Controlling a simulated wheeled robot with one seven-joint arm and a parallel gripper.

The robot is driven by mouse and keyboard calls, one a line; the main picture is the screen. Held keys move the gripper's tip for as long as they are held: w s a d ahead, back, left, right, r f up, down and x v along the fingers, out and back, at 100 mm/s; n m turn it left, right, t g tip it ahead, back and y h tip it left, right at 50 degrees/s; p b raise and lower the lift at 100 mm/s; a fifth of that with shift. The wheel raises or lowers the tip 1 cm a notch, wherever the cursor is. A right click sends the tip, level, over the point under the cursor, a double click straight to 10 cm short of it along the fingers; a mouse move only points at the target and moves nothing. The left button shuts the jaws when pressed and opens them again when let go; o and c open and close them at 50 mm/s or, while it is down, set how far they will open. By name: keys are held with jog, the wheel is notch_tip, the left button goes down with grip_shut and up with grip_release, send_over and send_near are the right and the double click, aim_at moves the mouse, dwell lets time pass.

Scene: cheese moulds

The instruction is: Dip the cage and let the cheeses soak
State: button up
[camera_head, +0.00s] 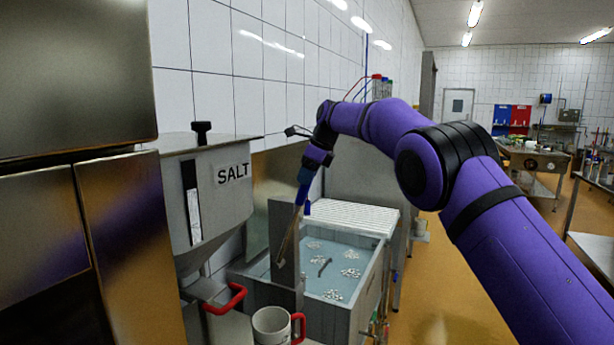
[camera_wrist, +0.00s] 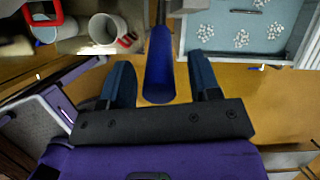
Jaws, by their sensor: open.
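The brine tank (camera_head: 372,285) holds pale blue liquid with several white clusters and one small dark bar; the liquid also shows in the wrist view (camera_wrist: 235,32). I cannot tell whether the clusters are cheeses. I cannot make out a cage. My gripper (camera_head: 304,200) hangs above the tank's left side, fingers downward. In the wrist view my gripper (camera_wrist: 162,80) is open. A blue handle-like piece (camera_wrist: 158,75) with a grey shaft shows between the fingers, apparently not gripped. A thin tan stick-like thing (camera_head: 289,240) shows below the fingers; what holds it is unclear.
A salt hopper (camera_head: 215,190) stands left of the tank. A red handle (camera_head: 226,300) and a white mug (camera_head: 271,326) with a red handle are at its foot. A white slatted board (camera_head: 345,215) lies at the tank's back. Orange floor (camera_head: 450,300) is open at right.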

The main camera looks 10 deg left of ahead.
jog(key=v, duration=1)
jog(key=shift+d+r, duration=0.1)
jog(key=shift+r, duration=0.1)
jog(key=s+d+r+n+t, duration=0.1)
jog(key=s+d+r+n, duration=0.1)
jog(key=s+d+r, duration=0.35)
jog(key=s+d+r+n, duration=0.2)
jog(key=s+d+r, duration=0.1)
jog(key=d, duration=0.6)
jog(key=s+d+n+t+h, duration=0.1)
jog(key=s+d+n, duration=0.4)
jog(key=s+d, duration=0.6)
jog(key=s+d+f+n+h, duration=0.1)
jog(key=s+d+f+n, duration=0.2)
jog(key=s, duration=0.8)
jog(key=s+d+f+n+t+h, duration=0.1)
jog(key=s+d+f+n, duration=0.2)
jog(key=s+f, duration=0.5)
jog(key=s+d+f+n+h, duration=0.1)
jog(key=s+d+f+n, duration=0.2)
jog(key=s, duration=1.1)
notch_tip(320, 180, down, 3)
jog(key=shift+s+d+f+n+t+h, duration=0.2)
jog(key=shift+s+d+n+t+h, duration=0.15)
jog(key=shift+n, duration=0.55)
